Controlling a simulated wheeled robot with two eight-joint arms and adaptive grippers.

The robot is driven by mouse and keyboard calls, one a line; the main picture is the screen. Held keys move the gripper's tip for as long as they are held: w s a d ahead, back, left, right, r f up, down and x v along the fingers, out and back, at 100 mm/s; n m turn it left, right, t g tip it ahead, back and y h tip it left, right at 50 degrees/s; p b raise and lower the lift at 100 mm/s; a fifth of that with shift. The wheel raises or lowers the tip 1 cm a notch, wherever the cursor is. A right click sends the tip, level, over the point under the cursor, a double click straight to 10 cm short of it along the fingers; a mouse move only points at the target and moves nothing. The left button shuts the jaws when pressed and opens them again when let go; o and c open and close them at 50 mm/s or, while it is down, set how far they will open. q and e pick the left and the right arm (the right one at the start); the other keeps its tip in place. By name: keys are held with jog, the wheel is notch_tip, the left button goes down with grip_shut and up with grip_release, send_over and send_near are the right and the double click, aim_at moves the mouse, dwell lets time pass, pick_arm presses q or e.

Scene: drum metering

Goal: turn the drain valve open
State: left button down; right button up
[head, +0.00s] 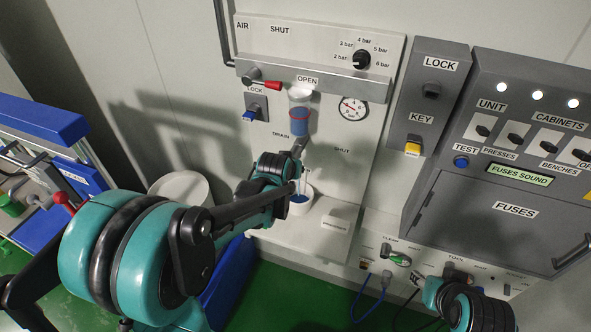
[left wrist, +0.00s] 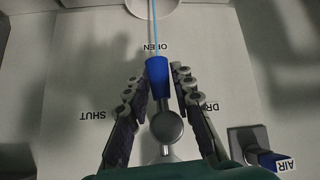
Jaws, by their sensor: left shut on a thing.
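The drain valve's blue lever (left wrist: 158,76) lies between my left gripper's fingers (left wrist: 157,88) in the left wrist view. My left gripper is shut on it. The lever points toward the OPEN mark, away from SHUT at the left. Its round metal hub (left wrist: 166,131) shows below it. A thin blue stream (left wrist: 154,22) runs from the lever's end toward a white cup (left wrist: 152,8). In the head view my left gripper (head: 297,149) is under the sight glass (head: 300,117), and my wrist hides the lever. The cup (head: 303,203) below holds blue liquid.
A red-handled air valve (head: 268,84), a lock (head: 256,108), a gauge (head: 353,107) and a regulator knob (head: 362,59) surround the sight glass. The fuse cabinet (head: 480,207) stands right.

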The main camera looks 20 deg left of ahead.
pick_arm(q)
jog(key=shift+a+y, duration=0.1)
jog(key=shift+y, duration=0.2)
jog(key=shift+f, duration=0.1)
dwell(0.3)
jog(key=c, duration=1.3)
grip_release()
jog(key=shift+a, duration=0.1)
jog(key=v, duration=1.2)
jog(key=s+d+f+b, duration=0.1)
jog(key=s+f+b, duration=0.1)
jog(key=s, duration=0.3)
jog(key=s+d+f+m+g+h+b, duration=0.1)
jog(key=s+f+b, duration=0.1)
jog(key=s+f, duration=0.3)
jog(key=s+d+f+m+b, duration=0.1)
jog(key=s+f+b, duration=0.1)
jog(key=s, duration=0.5)
jog(key=shift+s+d+f+g, duration=0.1)
jog(key=shift+f+g, duration=0.1)
jog(key=shift+f, duration=0.2)
jog(key=shift+s+d+f+g, duration=0.1)
jog(key=shift+d+f+g, duration=0.1)
jog(key=shift+f, duration=0.25)
